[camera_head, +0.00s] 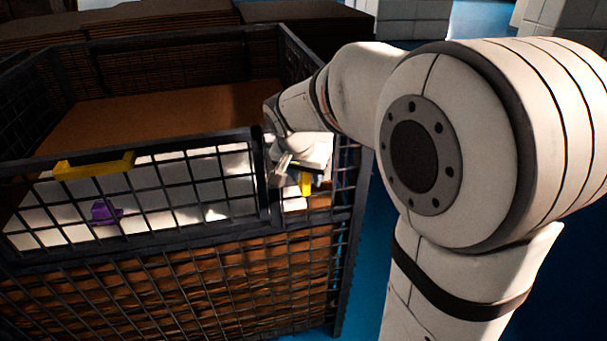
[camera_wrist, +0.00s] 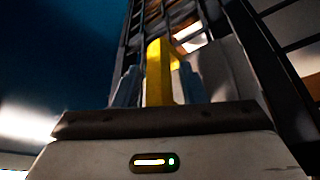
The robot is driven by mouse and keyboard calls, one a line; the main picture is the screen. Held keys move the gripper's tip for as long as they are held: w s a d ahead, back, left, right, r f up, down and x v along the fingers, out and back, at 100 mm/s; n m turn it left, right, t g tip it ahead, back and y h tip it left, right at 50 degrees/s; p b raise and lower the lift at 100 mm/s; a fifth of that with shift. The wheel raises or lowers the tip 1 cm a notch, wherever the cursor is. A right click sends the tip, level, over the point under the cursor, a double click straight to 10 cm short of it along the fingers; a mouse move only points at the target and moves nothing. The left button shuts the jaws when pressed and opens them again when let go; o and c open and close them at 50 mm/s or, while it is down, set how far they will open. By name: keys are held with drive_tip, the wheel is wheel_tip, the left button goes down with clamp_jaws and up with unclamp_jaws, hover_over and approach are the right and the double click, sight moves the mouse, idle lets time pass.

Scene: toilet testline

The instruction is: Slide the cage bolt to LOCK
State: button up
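The yellow bolt piece (camera_head: 306,183) shows below my gripper at the right end of the cage's front side. My gripper (camera_head: 287,160) reaches in at the cage's front right corner post. In the wrist view the yellow piece (camera_wrist: 159,72) stands upright between the two fingers of my gripper (camera_wrist: 160,88). The fingers lie close on either side of it; whether both touch it is unclear. The rest of the bolt and any LOCK marking are hidden or too small to tell.
The dark wire cage (camera_head: 150,248) has a front mesh panel with a yellow bar (camera_head: 95,164) on its top edge. A purple part (camera_head: 104,213) and white pieces show behind the mesh. Brown cardboard (camera_head: 170,115) lies inside.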

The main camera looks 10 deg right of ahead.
clamp_jaws()
drive_tip(key=shift+f, duration=0.1)
idle(0.4)
